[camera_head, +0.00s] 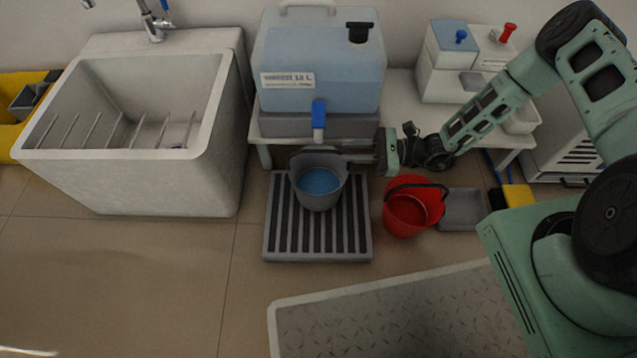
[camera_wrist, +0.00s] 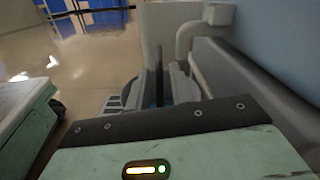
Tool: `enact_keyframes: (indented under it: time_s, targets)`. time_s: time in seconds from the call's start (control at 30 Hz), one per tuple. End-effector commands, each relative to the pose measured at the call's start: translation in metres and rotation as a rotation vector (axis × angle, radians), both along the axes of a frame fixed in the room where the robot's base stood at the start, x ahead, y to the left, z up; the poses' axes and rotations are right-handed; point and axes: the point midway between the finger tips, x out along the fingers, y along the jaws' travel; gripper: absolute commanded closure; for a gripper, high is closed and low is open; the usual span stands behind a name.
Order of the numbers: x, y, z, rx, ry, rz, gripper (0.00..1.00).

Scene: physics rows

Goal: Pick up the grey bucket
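The grey bucket (camera_head: 319,181) stands upright on the slatted grey drain grate, below the blue tap (camera_head: 318,117) of the water tank, with blue water inside. My gripper (camera_head: 352,158) reaches in from the right at the height of the bucket's rim, at its right side. In the wrist view my gripper's fingers (camera_wrist: 158,92) look apart, with a thin dark upright strip between them. I cannot tell whether that strip is the bucket's handle or whether the fingers touch it.
A red bucket (camera_head: 408,213) with a dark handle stands right of the grate (camera_head: 268,240), beside a grey tray (camera_head: 462,210). The water tank (camera_head: 345,62) is on a low table behind. A stone sink (camera_head: 150,185) stands left. Floor is free at the front left.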

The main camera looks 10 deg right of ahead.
Motion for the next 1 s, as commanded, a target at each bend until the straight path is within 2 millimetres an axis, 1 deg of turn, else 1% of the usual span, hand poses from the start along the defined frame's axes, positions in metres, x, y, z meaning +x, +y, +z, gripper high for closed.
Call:
enact_keyframes:
  time_s: [0.17,0.37,0.5,0.6,0.8,0.87,0.9,1.0]
  targets:
    - [0.001,0.011,-0.002,0.001,0.001,0.002,0.78]
    - [0.004,0.036,-0.007,-0.001,0.000,0.004,0.78]
    - [0.008,0.052,-0.004,0.001,0.000,0.002,0.78]
    - [0.009,0.056,-0.002,0.000,0.000,0.002,0.78]
    - [0.009,0.057,-0.001,0.000,0.000,0.001,0.78]
    - [0.009,0.057,-0.001,0.000,0.001,0.001,0.95]
    - [0.009,0.057,-0.001,0.000,0.001,0.001,1.00]
    - [0.009,0.056,-0.001,0.000,0.001,0.001,1.00]
